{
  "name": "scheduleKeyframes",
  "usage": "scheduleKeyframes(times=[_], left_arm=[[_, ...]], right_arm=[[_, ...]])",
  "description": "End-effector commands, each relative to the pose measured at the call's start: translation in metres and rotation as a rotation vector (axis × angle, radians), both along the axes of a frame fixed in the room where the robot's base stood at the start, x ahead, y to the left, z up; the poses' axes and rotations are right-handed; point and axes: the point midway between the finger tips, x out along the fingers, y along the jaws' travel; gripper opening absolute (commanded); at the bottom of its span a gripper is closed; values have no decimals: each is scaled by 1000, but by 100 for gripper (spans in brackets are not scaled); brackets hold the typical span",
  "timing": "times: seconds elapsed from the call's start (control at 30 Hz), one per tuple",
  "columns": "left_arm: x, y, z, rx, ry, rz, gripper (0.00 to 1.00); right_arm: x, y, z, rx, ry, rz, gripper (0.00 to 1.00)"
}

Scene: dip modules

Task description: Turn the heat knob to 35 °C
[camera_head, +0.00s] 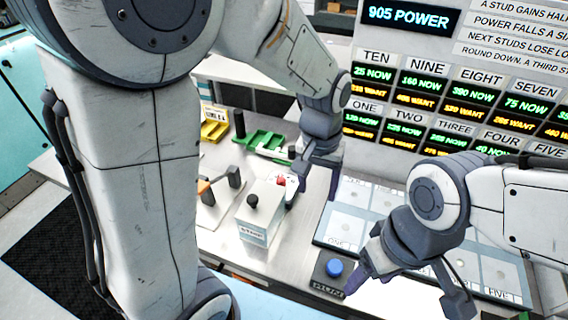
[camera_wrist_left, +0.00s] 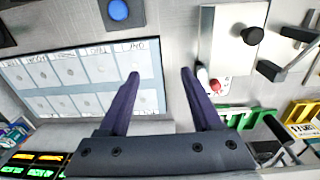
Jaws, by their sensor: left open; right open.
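A black round knob (camera_head: 252,201) stands on top of a pale box (camera_head: 258,228) with a label on its front; the label is too small to read. The left wrist view shows the knob (camera_wrist_left: 253,35) at upper right. I cannot read any temperature mark. A red round part (camera_head: 282,181) on a white piece is beside the box; it also shows in the left wrist view (camera_wrist_left: 215,85). My left gripper (camera_head: 310,196) is open and empty, to the right of the box, apart from the knob. My right gripper (camera_head: 405,290) is open and empty at lower right.
A blue button (camera_head: 334,268) on a black block is near the right gripper. A panel of labelled pads (camera_head: 345,232) lies to the right. Green trays (camera_head: 262,140), a yellow holder (camera_head: 214,128) and black handles (camera_head: 233,178) are left of and behind the box. A display board (camera_head: 400,55) stands behind.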

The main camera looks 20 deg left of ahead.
Motion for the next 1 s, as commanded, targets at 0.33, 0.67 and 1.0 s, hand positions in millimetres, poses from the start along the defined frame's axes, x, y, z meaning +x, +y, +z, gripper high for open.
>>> scheduleKeyframes(times=[0.33, 0.67, 1.0], left_arm=[[116, 114, -46, 33, 27, 513, 66], [121, 123, -86, 36, 34, 550, 66], [122, 122, -143, 36, 31, 548, 66]], right_arm=[[0, 0, 16, 0, 0, -1, 67], [0, 0, 26, 0, 0, -1, 67], [0, 0, 41, 0, 0, -2, 67]])
